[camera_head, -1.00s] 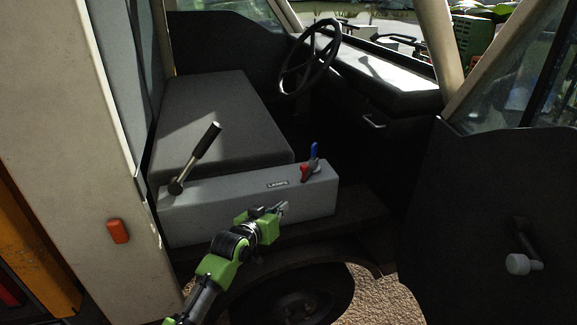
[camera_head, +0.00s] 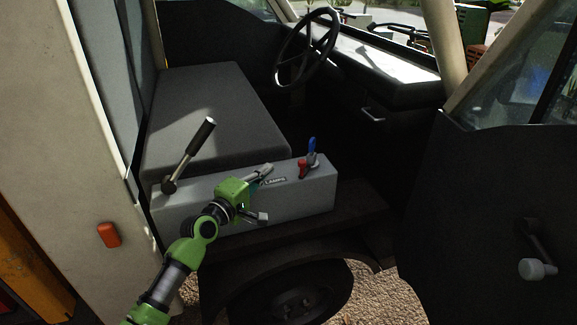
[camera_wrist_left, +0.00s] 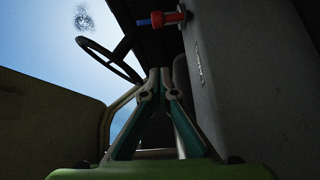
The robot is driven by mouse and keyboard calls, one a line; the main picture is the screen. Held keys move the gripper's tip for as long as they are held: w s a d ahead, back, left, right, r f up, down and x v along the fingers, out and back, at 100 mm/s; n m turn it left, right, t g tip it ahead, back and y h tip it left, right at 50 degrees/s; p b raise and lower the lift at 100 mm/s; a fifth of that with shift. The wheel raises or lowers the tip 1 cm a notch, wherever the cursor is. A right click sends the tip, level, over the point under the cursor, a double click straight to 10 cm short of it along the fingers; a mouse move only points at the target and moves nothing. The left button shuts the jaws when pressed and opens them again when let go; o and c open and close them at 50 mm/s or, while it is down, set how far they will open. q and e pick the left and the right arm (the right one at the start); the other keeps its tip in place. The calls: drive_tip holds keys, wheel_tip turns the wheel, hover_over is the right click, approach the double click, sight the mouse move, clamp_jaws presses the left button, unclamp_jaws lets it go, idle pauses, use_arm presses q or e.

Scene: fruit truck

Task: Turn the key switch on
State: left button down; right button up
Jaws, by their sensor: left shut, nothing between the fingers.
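The key switch (camera_head: 308,162) has a red part and a blue upright part. It sits at the right end of the grey box (camera_head: 318,195) beside the seat. In the left wrist view, the red and blue switch (camera_wrist_left: 166,19) shows at the top, on the dark grey panel. My left gripper (camera_head: 266,170) is shut and empty, in front of the box near its label. It is left of the switch and apart from it. In the wrist view its fingertips (camera_wrist_left: 160,76) are together, below the switch. My right gripper is not in view.
A black lever (camera_head: 190,155) stands at the left end of the box. The seat (camera_head: 210,115) is behind, the steering wheel (camera_head: 306,48) beyond it. The open dark door (camera_head: 490,210) is at right, the wheel (camera_head: 290,292) below. The footwell right of the box looks clear.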

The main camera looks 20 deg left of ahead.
sight(301, 165)
use_arm(q)
drive_tip(key=x, duration=0.5)
drive_tip(key=shift+b, duration=0.3)
drive_tip(key=d+p, duration=0.2)
drive_tip(key=d, duration=0.1)
drive_tip(key=shift+d, duration=0.5)
drive_tip(key=shift+f, duration=0.1)
drive_tip(key=d+p, duration=0.1)
drive_tip(key=s+d+p, duration=0.1)
drive_tip(key=shift+d, duration=0.4)
